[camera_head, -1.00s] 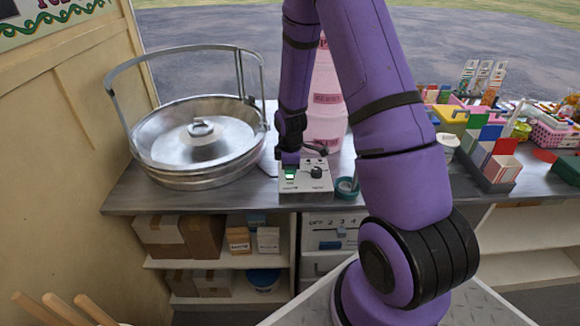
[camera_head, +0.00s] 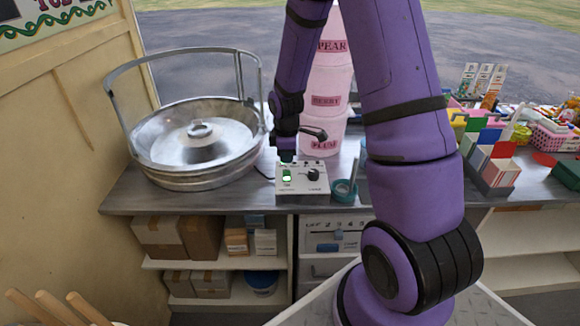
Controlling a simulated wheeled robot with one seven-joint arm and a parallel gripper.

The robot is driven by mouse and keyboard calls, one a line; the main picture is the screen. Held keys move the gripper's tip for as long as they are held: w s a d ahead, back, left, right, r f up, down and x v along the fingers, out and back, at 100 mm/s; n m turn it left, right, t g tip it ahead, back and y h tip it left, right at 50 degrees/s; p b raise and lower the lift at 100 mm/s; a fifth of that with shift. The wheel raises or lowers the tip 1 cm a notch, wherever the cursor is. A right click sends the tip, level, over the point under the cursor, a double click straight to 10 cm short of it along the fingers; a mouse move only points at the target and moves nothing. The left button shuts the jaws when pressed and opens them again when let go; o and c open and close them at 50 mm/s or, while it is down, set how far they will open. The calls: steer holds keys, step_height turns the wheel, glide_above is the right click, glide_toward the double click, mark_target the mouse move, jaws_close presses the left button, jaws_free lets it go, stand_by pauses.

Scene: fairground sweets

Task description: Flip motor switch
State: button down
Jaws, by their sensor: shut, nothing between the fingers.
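A pale control box (camera_head: 302,187) sits on the counter, right of the large metal candy-floss bowl (camera_head: 194,146). A lit green switch (camera_head: 287,176) is at the left of its top face, and a black knob (camera_head: 313,174) is at its right. My gripper (camera_head: 287,158) is shut and empty, pointing down just above or at the back of the green switch. Whether it touches the box I cannot tell. My gripper partly hides the back left of the box's top.
Pink tubs labelled Pear, Berry and Plum (camera_head: 325,100) are stacked behind the box. A teal round item (camera_head: 344,191) stands right of it. Coloured boxes (camera_head: 492,160) and a pink basket (camera_head: 553,137) fill the right counter. The bowl's metal hoop (camera_head: 108,88) rises at the left.

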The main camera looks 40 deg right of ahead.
step_height(320, 180, up, 7)
glide_above(287, 173)
steer(key=s+a, duration=0.2)
steer(key=s, duration=0.1)
steer(key=shift+r, duration=0.15)
steer(key=shift+w+d, duration=0.1)
steer(key=shift+w+d+t, duration=0.3)
steer(key=shift+w+d, duration=0.1)
steer(key=shift+w, duration=0.15)
steer(key=f, duration=0.4)
steer(key=w+f, duration=0.1)
steer(key=f, duration=0.4)
steer(key=d+f, duration=0.1)
steer(key=f, duration=0.3)
steer(key=shift+w+f, duration=0.2)
steer(key=shift+f, duration=0.2)
